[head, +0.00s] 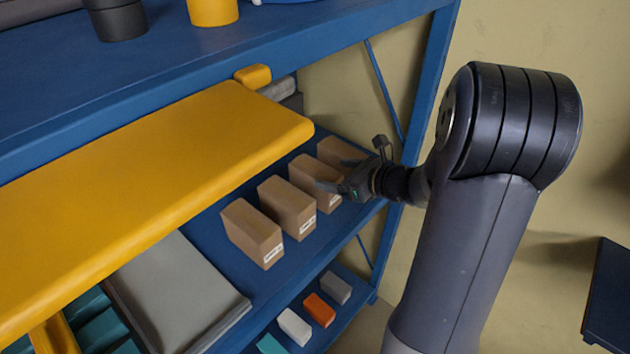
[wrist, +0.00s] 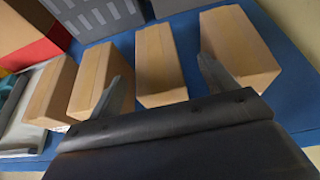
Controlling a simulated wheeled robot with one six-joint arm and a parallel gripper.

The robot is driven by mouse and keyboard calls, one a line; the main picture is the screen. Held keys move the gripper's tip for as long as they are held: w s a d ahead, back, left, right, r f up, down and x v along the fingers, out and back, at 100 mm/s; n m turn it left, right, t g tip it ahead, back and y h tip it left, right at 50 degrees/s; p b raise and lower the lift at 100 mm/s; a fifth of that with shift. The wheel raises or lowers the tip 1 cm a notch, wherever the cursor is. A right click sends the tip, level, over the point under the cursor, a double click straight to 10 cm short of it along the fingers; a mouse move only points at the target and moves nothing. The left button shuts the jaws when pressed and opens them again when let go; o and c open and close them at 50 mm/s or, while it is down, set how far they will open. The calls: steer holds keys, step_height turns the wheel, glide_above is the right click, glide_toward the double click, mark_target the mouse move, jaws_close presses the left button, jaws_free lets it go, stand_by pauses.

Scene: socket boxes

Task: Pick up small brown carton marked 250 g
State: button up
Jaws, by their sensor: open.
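Several similar brown cartons stand upright in a row on a blue shelf. In the head view these are the nearest carton (head: 250,233), a second (head: 288,208), a third (head: 310,178) and the farthest (head: 338,153). White labels show low on some, but I cannot read a weight. My gripper (head: 331,173) is open and empty, beside the far two cartons. In the wrist view my gripper (wrist: 163,83) has its fingers apart, with the third carton from the left (wrist: 158,62) framed between them. The right finger overlaps the rightmost carton (wrist: 240,45). Contact is unclear.
A yellow slab (head: 150,150) juts out above the shelf, left of the cartons. A grey flat stack (head: 175,285) lies left of them. Small blocks (head: 320,308) sit on the shelf below. A blue post (head: 428,90) stands near my arm.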

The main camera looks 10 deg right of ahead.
mark_target(325, 174)
steer(key=shift+p+x, duration=0.55)
steer(key=shift+x, duration=2.2)
steer(key=shift+s+a+f, duration=0.1)
steer(key=shift+s+a, duration=0.05)
steer(key=c, duration=1.2)
